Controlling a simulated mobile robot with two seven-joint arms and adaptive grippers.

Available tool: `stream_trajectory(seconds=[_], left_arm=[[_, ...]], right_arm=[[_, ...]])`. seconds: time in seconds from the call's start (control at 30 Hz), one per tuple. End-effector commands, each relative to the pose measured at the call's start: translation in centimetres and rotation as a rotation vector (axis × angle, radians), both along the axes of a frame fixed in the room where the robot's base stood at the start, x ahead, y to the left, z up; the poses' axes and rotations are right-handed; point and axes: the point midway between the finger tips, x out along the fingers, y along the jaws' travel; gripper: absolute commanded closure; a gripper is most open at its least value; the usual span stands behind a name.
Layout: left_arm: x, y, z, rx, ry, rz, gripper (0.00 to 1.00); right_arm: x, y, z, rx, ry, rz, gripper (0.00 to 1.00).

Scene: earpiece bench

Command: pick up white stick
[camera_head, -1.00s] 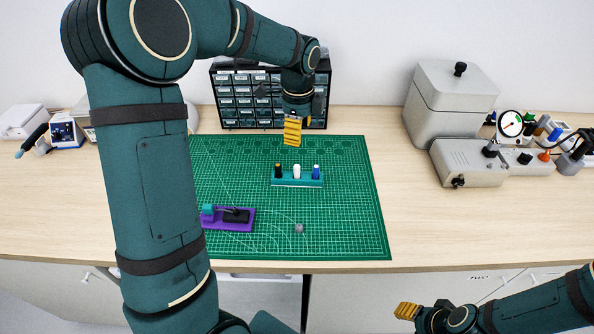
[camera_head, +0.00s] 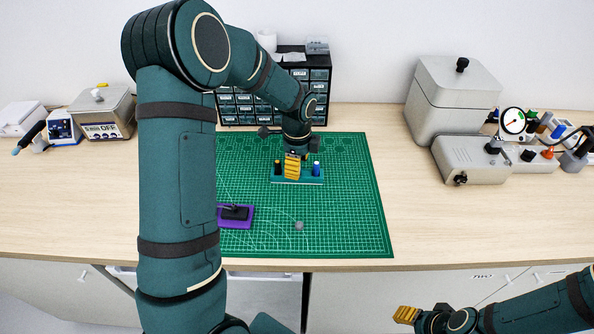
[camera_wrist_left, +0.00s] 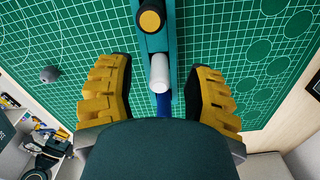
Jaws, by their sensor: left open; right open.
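The white stick (camera_wrist_left: 160,74) stands in a teal holder (camera_head: 308,181), between a black stick with an orange top (camera_wrist_left: 151,19) and a blue stick (camera_head: 316,169). In the head view the white stick is hidden behind my left gripper (camera_head: 292,172). In the left wrist view my left gripper (camera_wrist_left: 158,95) is open, with one yellow finger on each side of the white stick and gaps between. My right gripper (camera_head: 406,315) is open and empty at the lower right, in front of the bench.
A green cutting mat (camera_head: 340,215) lies under the holder. A purple fixture (camera_head: 232,224) and a small grey piece (camera_head: 299,226) are on the mat. A drawer cabinet (camera_head: 318,83) stands behind. A grey box (camera_head: 450,100) is at right.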

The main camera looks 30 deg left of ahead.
Motion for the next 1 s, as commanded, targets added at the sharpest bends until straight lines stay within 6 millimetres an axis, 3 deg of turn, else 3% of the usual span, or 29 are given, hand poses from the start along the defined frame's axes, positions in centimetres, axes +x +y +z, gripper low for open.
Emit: stream_trajectory(seconds=[0.27,0.3,0.4,0.43,0.47,0.83,1.0], left_arm=[[0.0,0.0,-0.2,0.000,-0.001,0.001,0.45],[0.0,0.0,-0.2,0.000,-0.001,0.001,0.59],[0.0,0.0,-0.2,0.000,-0.001,0.001,0.89],[0.0,0.0,-0.2,0.000,-0.001,0.001,0.98],[0.0,0.0,-0.2,0.000,-0.001,0.001,1.00],[0.0,0.0,-0.1,0.000,-0.001,0.001,1.00],[0.1,0.1,1.6,0.000,-0.005,0.001,1.00]], right_arm=[[0.0,0.0,0.0,0.000,0.001,0.000,0.53],[0.0,0.0,0.0,0.000,0.001,0.000,0.53],[0.0,0.0,0.0,0.000,0.000,0.000,0.53],[0.0,0.0,0.0,0.000,0.000,0.000,0.53],[0.0,0.0,0.0,0.000,0.000,0.000,0.53],[0.0,0.0,0.0,0.000,0.000,0.000,0.53],[0.1,0.0,0.3,0.000,-0.002,-0.002,0.53]])
